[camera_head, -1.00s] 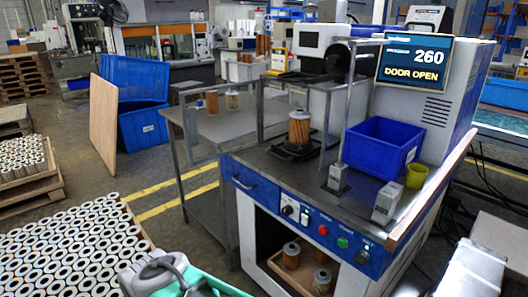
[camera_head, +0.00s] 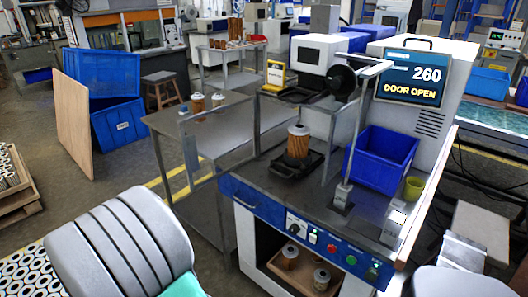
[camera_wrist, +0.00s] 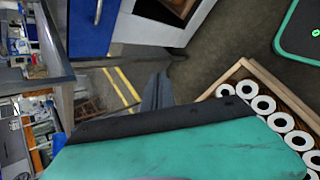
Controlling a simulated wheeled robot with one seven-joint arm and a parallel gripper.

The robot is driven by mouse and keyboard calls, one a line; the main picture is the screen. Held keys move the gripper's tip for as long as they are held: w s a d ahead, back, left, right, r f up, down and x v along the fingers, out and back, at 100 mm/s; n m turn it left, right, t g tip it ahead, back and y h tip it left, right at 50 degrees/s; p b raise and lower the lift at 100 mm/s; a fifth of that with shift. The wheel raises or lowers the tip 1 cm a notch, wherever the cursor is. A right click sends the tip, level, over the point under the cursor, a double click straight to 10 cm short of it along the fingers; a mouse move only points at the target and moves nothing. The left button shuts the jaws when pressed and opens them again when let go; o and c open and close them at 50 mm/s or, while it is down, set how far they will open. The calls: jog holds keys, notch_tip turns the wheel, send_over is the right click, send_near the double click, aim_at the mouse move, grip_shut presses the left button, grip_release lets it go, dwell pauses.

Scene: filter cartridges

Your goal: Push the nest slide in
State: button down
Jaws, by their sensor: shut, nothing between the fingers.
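The nest slide (camera_head: 283,168) is a low black carriage on the grey top of the blue-fronted machine, in the head view. A brown pleated filter cartridge (camera_head: 298,145) with a pale cap stands upright on it. The slide sits near the front left part of the top, outside the upright posts. My gripper (camera_wrist: 158,90) shows in the wrist view as dark fingers close together, shut and empty, beyond the teal palm. It is over floor, apart from the nest slide, which I cannot make out in that view. The head view does not show the fingertips.
A blue bin (camera_head: 378,160) and a yellow-green cup (camera_head: 414,188) stand on the top's right side. A metal post (camera_head: 343,150) rises near the bin. A side table (camera_head: 200,118) adjoins at left. A cartridge crate (camera_wrist: 228,78) is below.

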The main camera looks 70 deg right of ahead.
jog(key=s+d+r+n+g+h+p, duration=0.2)
jog(key=s+d+r+n+g+p, duration=0.1)
jog(key=s+d+r, duration=0.4)
jog(key=n+g+h+p, duration=0.3)
jog(key=n+h, duration=0.1)
jog(key=n, duration=0.1)
send_near(276, 173)
jog(key=x, duration=0.6)
jog(key=shift+s+d, duration=0.25)
jog(key=shift+d, duration=0.1)
jog(key=shift+d, duration=0.1)
